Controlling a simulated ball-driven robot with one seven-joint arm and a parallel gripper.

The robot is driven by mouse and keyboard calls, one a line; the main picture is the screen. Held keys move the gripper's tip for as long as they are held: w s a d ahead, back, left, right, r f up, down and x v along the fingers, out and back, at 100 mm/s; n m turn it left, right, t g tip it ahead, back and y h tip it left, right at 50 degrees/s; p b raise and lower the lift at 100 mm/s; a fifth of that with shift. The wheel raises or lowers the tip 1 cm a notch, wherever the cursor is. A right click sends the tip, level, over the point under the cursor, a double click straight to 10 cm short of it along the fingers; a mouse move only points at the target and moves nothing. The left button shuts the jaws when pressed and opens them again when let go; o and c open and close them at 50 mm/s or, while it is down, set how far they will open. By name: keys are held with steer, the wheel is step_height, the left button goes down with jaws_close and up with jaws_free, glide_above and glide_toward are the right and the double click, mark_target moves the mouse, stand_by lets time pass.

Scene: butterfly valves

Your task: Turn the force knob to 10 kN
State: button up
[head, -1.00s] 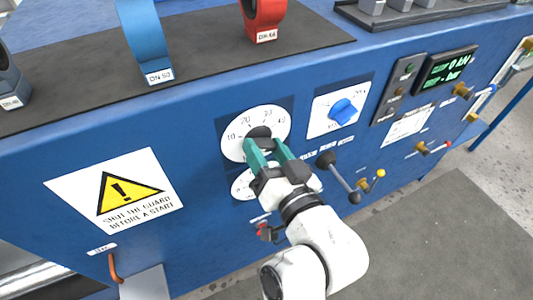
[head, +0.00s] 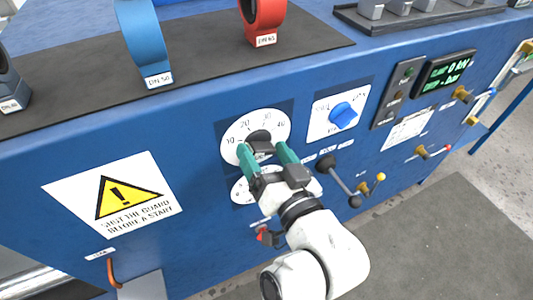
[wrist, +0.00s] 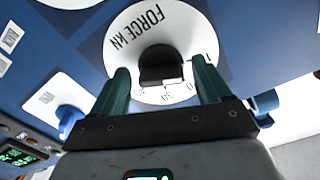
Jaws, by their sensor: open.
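The force knob (head: 259,138) is black and sits in the middle of a round white dial (head: 232,128) on the blue panel, with 10, 20, 30 and 40 visible in the head view. In the wrist view the knob (wrist: 161,66) shows beside the words FORCE kN on its dial (wrist: 120,38). My gripper (head: 266,153) is open, its teal fingers on either side of the knob with gaps between. The knob's exact setting is hard to read. The display (head: 446,70) appears to read 0 kN on one line.
A blue knob (head: 343,115) on a white plate is right of the dial. Another white dial (head: 241,191) lies below, partly hidden by my gripper. A lever with a black ball (head: 326,162) stands close on the right. A warning sign (head: 113,195) is at left.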

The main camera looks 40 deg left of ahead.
steer(key=b+v, duration=0.1)
steer(key=v, duration=0.9)
steer(key=shift+s+d, duration=0.15)
steer(key=shift+d, duration=0.2)
steer(key=shift+f, duration=0.1)
steer(key=w+d+f+m+h+p, duration=0.1)
steer(key=d+f+m+h+p, duration=0.1)
steer(key=d+f+h, duration=0.65)
steer(key=d+f+m+h+p, duration=0.25)
steer(key=d+f, duration=0.35)
steer(key=d, duration=0.7)
steer(key=s+d+f+m+g+h+p, duration=0.1)
steer(key=s+d+f+m+g+h, duration=0.1)
steer(key=s+d, duration=0.5)
steer(key=s+d+f+m+g+h+p, duration=0.2)
steer(key=s+d, duration=0.5)
steer(key=d, duration=0.5)
steer(key=shift+s+d+f+m+g+h+p, duration=0.15)
steer(key=shift+d+f+m+g+h+p, duration=0.15)
steer(key=shift+f+m+g+h, duration=0.45)
steer(key=shift+r, duration=0.2)
